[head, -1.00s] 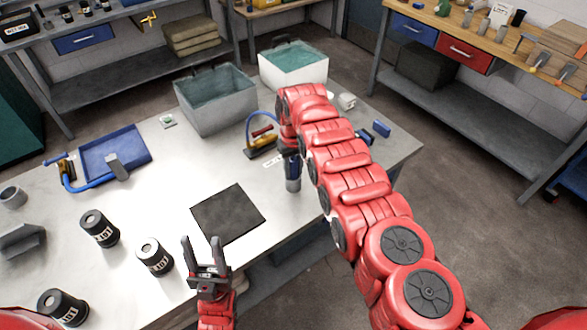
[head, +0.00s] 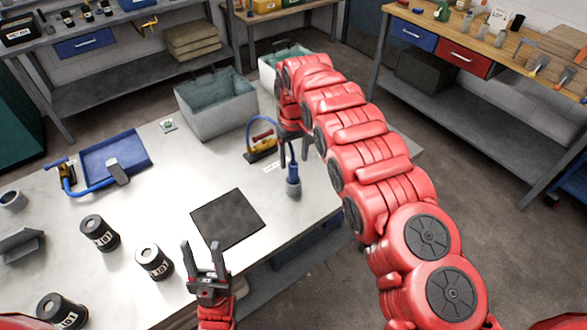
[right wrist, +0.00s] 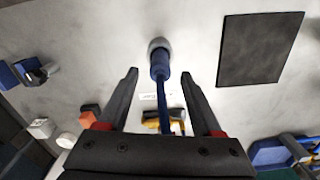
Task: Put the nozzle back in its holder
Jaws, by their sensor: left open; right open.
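The blue nozzle (head: 292,172) stands about upright, with its lower end in a small grey round holder (head: 293,190) near the table's front edge. In the right wrist view, the nozzle (right wrist: 160,66) and the grey holder (right wrist: 158,45) lie just beyond my fingertips. My right gripper (head: 294,155) is open, its fingers either side of the nozzle's line and apart from it. My left gripper (head: 205,246) is open and empty at the table's front.
A dark square mat (head: 228,218) lies left of the holder. Black canisters (head: 154,262) stand at the front left. A blue tray (head: 115,155) lies behind them. Grey bins (head: 217,105) stand at the back. Bare tabletop surrounds the mat.

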